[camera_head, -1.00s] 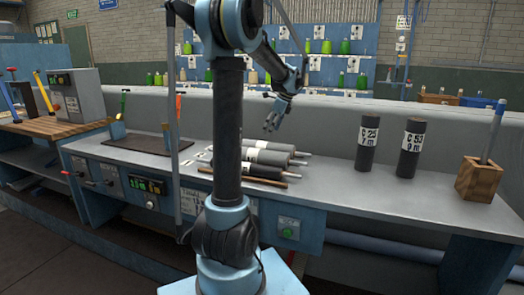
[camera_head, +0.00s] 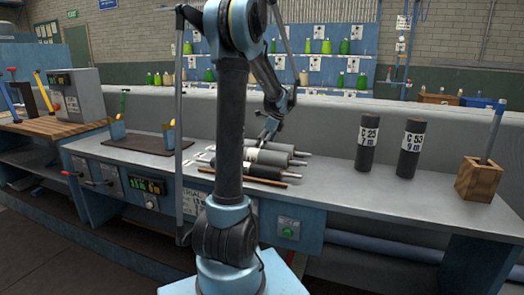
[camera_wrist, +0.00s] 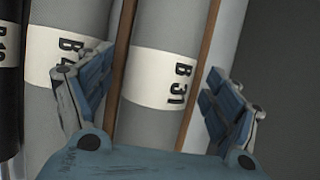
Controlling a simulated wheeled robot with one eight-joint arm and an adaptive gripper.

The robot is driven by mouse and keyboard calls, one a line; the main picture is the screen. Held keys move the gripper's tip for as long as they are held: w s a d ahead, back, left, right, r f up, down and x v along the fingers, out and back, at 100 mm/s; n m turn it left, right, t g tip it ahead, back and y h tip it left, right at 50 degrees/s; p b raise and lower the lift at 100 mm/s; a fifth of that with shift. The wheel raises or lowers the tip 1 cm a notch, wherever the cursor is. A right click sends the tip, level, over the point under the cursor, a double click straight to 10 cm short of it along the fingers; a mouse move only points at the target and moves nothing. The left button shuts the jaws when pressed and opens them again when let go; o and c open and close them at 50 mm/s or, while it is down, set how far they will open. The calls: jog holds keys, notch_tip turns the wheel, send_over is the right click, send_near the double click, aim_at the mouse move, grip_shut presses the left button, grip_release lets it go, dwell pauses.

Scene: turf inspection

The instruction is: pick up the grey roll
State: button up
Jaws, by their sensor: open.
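Several grey rolls (camera_head: 264,158) lie side by side on the workbench. In the wrist view, a grey roll with a white label reading B 31 (camera_wrist: 178,30) lies between the two open fingers of my gripper (camera_wrist: 158,95). Another grey roll, its B label partly cut off (camera_wrist: 65,25), lies to its left, partly behind the left finger. In the head view my gripper (camera_head: 267,137) is low, just above the back rolls. Its fingertips are small there, and whether they touch a roll cannot be told.
Thin brown strips (camera_wrist: 196,75) run along both sides of the B 31 roll. A dark roll (camera_wrist: 9,90) is at far left. Two dark rolls (camera_head: 367,145) (camera_head: 411,150) stand upright to the right, near a wooden box (camera_head: 480,178). The bench between is clear.

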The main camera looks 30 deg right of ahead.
grip_shut()
jog(key=shift+r, duration=0.15)
